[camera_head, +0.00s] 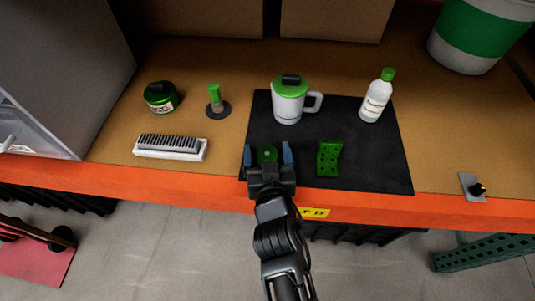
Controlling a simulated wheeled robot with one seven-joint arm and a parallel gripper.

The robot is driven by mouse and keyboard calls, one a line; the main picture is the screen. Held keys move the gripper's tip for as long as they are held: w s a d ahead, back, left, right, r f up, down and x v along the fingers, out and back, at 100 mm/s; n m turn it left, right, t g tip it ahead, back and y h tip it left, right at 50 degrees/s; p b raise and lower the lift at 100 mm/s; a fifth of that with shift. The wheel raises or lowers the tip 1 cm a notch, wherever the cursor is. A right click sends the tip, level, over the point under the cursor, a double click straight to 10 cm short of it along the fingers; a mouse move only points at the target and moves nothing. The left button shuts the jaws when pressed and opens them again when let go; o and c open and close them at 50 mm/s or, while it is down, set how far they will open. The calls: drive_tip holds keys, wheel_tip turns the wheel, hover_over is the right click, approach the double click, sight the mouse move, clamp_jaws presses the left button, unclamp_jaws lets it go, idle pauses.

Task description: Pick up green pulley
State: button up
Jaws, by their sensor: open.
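The green pulley (267,154) is a small round green piece with a pale centre. It lies on the black mat (350,178) near the shelf's front edge. My gripper (268,152) is open, with one blue finger to the left of the pulley and one to the right. The pulley shows between the fingers, and its near side is partly hidden by the gripper body. I cannot tell whether either finger touches it.
A green perforated bracket (328,158) lies just right of my gripper. Behind are a green-lidded mug (289,104) and a white bottle (376,97).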

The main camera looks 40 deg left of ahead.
drive_tip(key=c, duration=1.1)
drive_tip(key=shift+r, duration=0.2)
